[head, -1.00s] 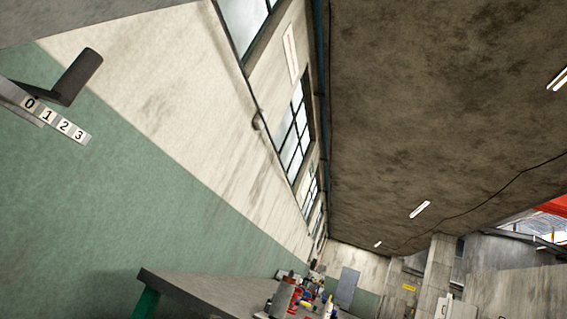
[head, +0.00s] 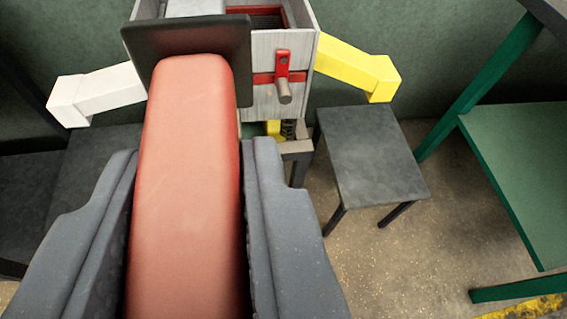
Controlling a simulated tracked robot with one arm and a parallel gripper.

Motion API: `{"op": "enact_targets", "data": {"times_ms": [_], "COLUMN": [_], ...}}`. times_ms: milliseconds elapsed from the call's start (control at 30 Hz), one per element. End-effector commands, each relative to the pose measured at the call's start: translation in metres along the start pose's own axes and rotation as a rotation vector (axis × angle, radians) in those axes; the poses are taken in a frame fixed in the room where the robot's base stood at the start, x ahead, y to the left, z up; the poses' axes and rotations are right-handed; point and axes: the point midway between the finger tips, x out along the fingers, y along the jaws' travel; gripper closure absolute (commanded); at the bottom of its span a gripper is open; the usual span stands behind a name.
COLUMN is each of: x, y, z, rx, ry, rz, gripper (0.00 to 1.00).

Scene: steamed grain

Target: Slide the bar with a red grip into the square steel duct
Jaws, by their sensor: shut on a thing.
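My gripper (head: 190,200) is shut on the red grip (head: 187,170) of the bar, one finger on each side. A dark square plate (head: 140,45) sits at the grip's far end. A short pale piece of the bar (head: 195,7) shows beyond the plate at the top edge. Behind it stands a grey square-walled metal housing (head: 262,103) with a red-lined opening; it may be the steel duct. The plate and grip hide much of its left side, so I cannot tell whether the bar is inside it.
A white square arm (head: 100,90) sticks out left and a yellow one (head: 350,65) right. A red bracket with a peg (head: 284,75) is on the housing. A dark low table (head: 370,155) stands right of it, and a green-framed bench (head: 520,150) at far right. Floor between them is clear.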

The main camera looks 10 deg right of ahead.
Motion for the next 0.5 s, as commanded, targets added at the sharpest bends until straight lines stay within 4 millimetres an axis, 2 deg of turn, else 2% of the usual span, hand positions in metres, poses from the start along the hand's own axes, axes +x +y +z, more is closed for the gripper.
{"op": "enact_targets", "data": {"times_ms": [500], "x": [0.046], "y": [-0.001], "z": [-0.012], "rx": [0.0], "ry": [0.004], "rz": [-0.001], "gripper": [1.0]}}
